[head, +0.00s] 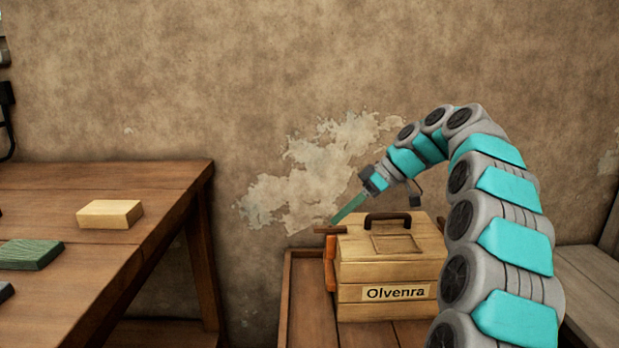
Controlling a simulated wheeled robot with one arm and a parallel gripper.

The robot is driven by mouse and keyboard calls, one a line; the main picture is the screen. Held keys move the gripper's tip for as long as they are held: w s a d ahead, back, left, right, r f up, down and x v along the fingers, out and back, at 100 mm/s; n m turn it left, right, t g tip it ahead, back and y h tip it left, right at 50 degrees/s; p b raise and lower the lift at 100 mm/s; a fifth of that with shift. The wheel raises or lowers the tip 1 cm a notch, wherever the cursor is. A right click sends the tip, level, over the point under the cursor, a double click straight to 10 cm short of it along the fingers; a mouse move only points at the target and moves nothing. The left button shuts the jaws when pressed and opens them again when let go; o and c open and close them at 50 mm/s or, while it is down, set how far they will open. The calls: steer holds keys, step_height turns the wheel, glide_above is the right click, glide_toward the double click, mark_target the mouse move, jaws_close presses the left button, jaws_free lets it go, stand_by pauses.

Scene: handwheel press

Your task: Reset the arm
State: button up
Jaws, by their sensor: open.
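My arm (497,195), in grey and teal segments, rises at the right and curves over to the left. My gripper (345,212) hangs at its end, tilted down to the left, with its green fingers over the left back part of a wooden box. The fingers overlap in this view, and I cannot tell whether they touch the box. I see nothing held in them. The wooden box (370,272) has a dark top handle and a label reading "Olvenra".
The box stands on a wooden table (288,290). A second table (175,180) at the left bears a pale yellow block (110,214) and a green block (30,255). A gap separates the tables. A wall (250,70) stands behind. Grey boards (595,285) show at the right.

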steer(key=s+a+f+m+g+h, duration=0.1)
steer(key=s+a+f+m+h, duration=0.15)
steer(key=s, duration=0.75)
steer(key=s+a+f+m+g+h, duration=0.1)
steer(key=s+f+m, duration=0.15)
steer(key=s, duration=0.75)
steer(key=s+d+f+m+h, duration=0.1)
steer(key=s+d+f+m, duration=0.1)
steer(key=s, duration=0.6)
steer(key=s+d+f+m+h, duration=0.2)
steer(key=s+f, duration=0.4)
steer(key=s, duration=0.3)
steer(key=s+d+f+m+h, duration=0.2)
steer(key=s+d+f+m, duration=0.1)
steer(key=s, duration=0.5)
steer(key=shift+s+d+f+m+g, duration=0.35)
steer(key=shift+d+f, duration=0.4)
steer(key=shift+d, duration=0.35)
